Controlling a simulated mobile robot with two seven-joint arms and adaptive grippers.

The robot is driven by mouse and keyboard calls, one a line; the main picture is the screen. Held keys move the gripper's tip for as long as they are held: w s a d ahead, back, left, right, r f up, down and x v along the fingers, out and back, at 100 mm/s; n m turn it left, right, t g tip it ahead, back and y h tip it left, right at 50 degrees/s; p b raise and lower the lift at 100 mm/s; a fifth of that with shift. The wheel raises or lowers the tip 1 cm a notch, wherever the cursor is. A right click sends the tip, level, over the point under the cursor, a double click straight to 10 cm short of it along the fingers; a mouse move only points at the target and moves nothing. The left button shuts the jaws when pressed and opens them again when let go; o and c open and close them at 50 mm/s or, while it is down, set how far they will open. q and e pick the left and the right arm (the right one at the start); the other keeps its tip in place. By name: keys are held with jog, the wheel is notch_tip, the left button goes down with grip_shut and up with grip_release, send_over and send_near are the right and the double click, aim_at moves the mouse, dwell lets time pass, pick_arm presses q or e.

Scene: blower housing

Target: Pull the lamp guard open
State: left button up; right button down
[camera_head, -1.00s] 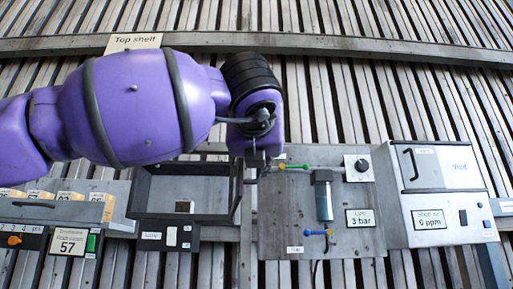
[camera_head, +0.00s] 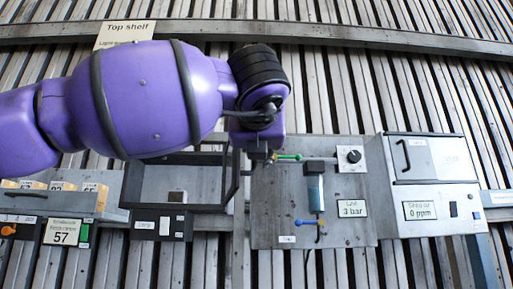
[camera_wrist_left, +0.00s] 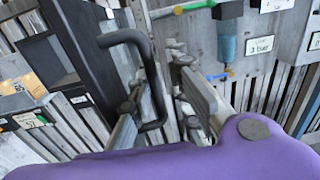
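The lamp guard (camera_head: 207,208) is a dark rectangular frame left of the grey gauge panel, above a label strip. In the wrist view its black frame (camera_wrist_left: 82,75) fills the left side, with a bent black handle (camera_wrist_left: 151,66) standing off it. The guard's right edge and handle (camera_head: 237,180) show beside my wrist in the head view; how far it stands open is hard to tell. My left gripper (camera_wrist_left: 165,95) has its fingers apart, with the handle bar between them, nearer the left finger. In the head view my purple arm mostly hides this gripper (camera_head: 262,154).
The gauge panel (camera_head: 350,228) with a green lever (camera_head: 290,157), a blue-handled valve (camera_head: 308,222) and a cylinder (camera_head: 315,190) is close to the gripper's right. A grey cabinet (camera_head: 430,190) stands further right. A drawer unit (camera_head: 60,200) is at the left.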

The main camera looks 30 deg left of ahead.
pick_arm(q)
jog(key=shift+a, duration=0.1)
jog(key=v, duration=1.2)
